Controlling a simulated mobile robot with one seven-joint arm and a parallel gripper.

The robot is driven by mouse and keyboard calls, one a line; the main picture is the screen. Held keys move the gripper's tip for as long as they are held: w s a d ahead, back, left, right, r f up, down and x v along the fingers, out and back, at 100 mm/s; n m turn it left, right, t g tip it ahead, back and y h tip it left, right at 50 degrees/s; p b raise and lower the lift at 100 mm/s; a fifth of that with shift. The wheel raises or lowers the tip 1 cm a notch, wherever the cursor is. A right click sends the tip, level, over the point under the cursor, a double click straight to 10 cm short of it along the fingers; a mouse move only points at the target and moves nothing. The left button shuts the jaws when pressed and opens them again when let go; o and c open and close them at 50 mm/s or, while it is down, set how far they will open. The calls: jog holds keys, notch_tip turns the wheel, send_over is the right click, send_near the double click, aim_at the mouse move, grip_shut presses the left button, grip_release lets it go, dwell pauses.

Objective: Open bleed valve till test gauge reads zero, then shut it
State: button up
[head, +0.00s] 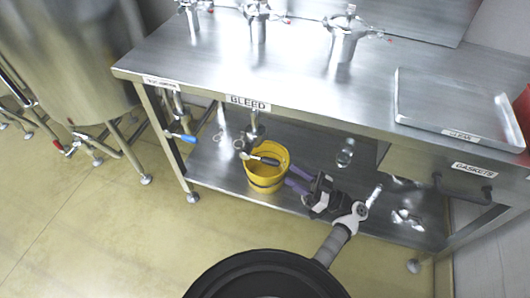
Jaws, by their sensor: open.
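The bench edge carries a BLEED label (248,102). Under it hangs a metal bleed valve (253,130). A pale lever with a dark end (265,160), apparently the valve's, shows across the mouth of a yellow bucket (267,184) on the lower shelf. My gripper (291,177) is open, its purple fingers at the right side of the bucket and pointing left toward the lever. The fingers look empty and apart from the lever; I cannot tell whether they touch the bucket. I cannot make out a test gauge or its reading.
A second valve with a blue handle (182,137) hangs at the bench's left end. Metal housings (342,42) stand on the bench top, with a tray (450,112) at right. A GASKETS drawer (460,180) is below it. Small glassy items (345,153) lie on the shelf.

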aim_at(265, 158)
jog(key=p+x, duration=0.3)
jog(key=x, duration=0.7)
jog(key=shift+w+a+r, duration=0.15)
jog(key=shift+a+r, duration=0.05)
jog(key=shift+a, duration=0.15)
grip_shut()
